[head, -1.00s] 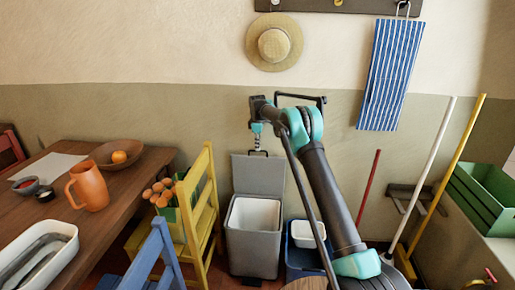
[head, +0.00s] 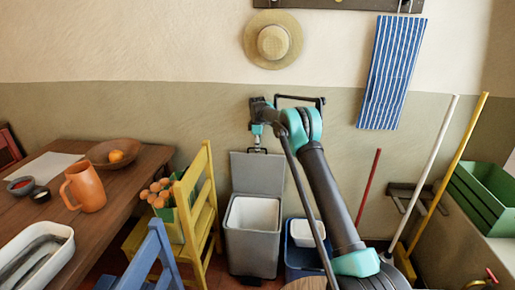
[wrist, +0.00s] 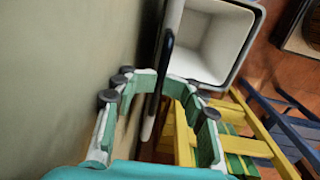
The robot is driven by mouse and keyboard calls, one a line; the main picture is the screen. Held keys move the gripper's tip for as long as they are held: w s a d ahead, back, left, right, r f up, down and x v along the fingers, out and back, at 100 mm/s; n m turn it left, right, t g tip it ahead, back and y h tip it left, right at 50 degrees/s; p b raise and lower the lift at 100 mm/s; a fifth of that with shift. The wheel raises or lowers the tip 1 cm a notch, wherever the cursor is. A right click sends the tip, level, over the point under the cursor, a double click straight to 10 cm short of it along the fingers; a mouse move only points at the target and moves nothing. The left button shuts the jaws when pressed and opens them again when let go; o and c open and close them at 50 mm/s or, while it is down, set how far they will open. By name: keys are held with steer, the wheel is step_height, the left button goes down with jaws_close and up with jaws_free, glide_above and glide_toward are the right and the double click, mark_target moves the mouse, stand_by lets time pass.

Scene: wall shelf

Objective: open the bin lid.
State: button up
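The grey bin (head: 252,252) stands on the floor against the wall, with its white inside showing. Its lid (head: 258,174) is raised upright at the back, near the wall. In the wrist view the bin (wrist: 212,42) is at the top, and the lid (wrist: 166,62) shows as a thin dark edge-on strip. My gripper (head: 257,149) is at the lid's top edge in the head view. In the wrist view my gripper (wrist: 158,92) has its teal fingers apart, with the lid's strip passing between them. Contact with the lid cannot be told.
A yellow chair (head: 203,205) stands just left of the bin, with a blue chair (head: 152,262) in front. A blue bin (head: 300,262) is at its right. A table (head: 108,215) with an orange jug (head: 85,188) is at the left. The wall is close behind the lid.

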steer(key=shift+r, duration=0.1)
step_height(320, 180, up, 12)
steer(key=shift+s, duration=0.4)
steer(key=s+d+r+m+t, duration=0.15)
steer(key=s+d+m, duration=0.35)
steer(key=s+d, duration=0.6)
steer(key=s+d+r+m, duration=0.3)
steer(key=s+d+m, duration=0.2)
steer(key=s+d, duration=0.6)
steer(key=s+d+f+m, duration=0.2)
steer(key=s+f, duration=0.2)
steer(key=s, duration=0.7)
steer(key=s+d+f+m+t, duration=0.1)
steer(key=s+d+f+m, duration=0.1)
steer(key=s, duration=0.9)
steer(key=s+d+f+m+t, duration=0.1)
steer(key=s+f, duration=0.5)
steer(key=s, duration=0.6)
steer(key=d+m, duration=0.1)
steer(key=m, duration=0.1)
steer(key=shift+d+f+m, duration=0.3)
steer(key=shift+d, duration=0.05)
